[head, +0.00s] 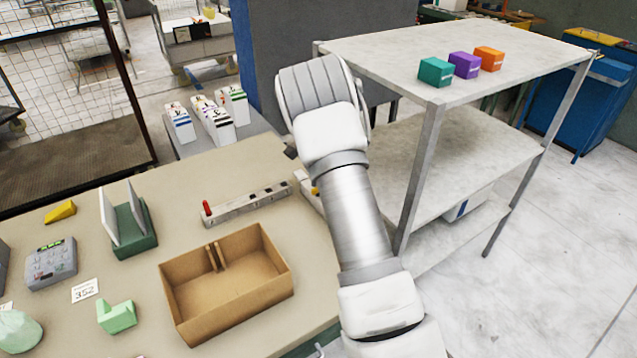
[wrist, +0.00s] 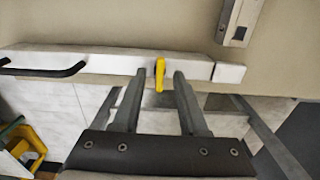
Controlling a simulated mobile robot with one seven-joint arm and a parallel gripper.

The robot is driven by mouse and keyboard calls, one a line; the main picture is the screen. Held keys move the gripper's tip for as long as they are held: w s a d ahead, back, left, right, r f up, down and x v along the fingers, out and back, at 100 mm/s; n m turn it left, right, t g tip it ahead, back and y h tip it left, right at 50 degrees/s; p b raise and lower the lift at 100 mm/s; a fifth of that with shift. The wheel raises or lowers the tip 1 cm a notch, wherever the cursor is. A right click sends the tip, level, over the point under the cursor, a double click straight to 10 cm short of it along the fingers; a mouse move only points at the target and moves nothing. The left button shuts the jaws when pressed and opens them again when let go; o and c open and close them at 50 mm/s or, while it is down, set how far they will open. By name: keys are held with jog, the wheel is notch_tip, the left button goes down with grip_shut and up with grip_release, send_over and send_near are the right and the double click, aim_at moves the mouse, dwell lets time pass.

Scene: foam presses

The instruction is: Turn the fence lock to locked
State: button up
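A yellow lever (wrist: 159,78), which looks like the fence lock's handle, sits on a white bar (wrist: 105,62) along the table edge in the wrist view. It points roughly straight down in that picture. My gripper (wrist: 160,74) is open, with one finger on each side of the lever. A gap shows on both sides; contact cannot be made out. In the head view only a bit of the yellow lever (head: 315,190) and of the white bar (head: 304,184) shows beside my arm, which hides the rest and most of my gripper.
A black handle (wrist: 45,71) is on the bar's left. A grey strip with a red peg (head: 245,204) and a cardboard box (head: 228,310) are on the table. A metal shelf (head: 400,45) with teal, purple and orange boxes stands close to my arm's right.

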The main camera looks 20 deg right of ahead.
notch_tip(320, 180, up, 17)
jog(key=shift+r, duration=0.2)
dwell(0.4)
dwell(0.3)
jog(key=s+a+r+n+t, duration=0.1)
jog(key=s+a+r+n, duration=0.4)
jog(key=s, duration=0.4)
jog(key=s+a+r+n+t, duration=0.2)
jog(key=s+r+n, duration=0.1)
jog(key=s+r, duration=0.45)
jog(key=s+a+f+n+t, duration=0.1)
jog(key=s+n, duration=0.1)
jog(key=s, duration=0.4)
jog(key=s+a+f+n, duration=0.2)
jog(key=s+n, duration=0.1)
jog(key=s, duration=0.3)
jog(key=s+a+f+n+t, duration=0.1)
jog(key=s+a+n, duration=0.1)
jog(key=s, duration=0.4)
jog(key=shift+s+f+n+t, duration=0.3)
jog(key=shift+f+n, duration=0.1)
jog(key=shift+n, duration=0.1)
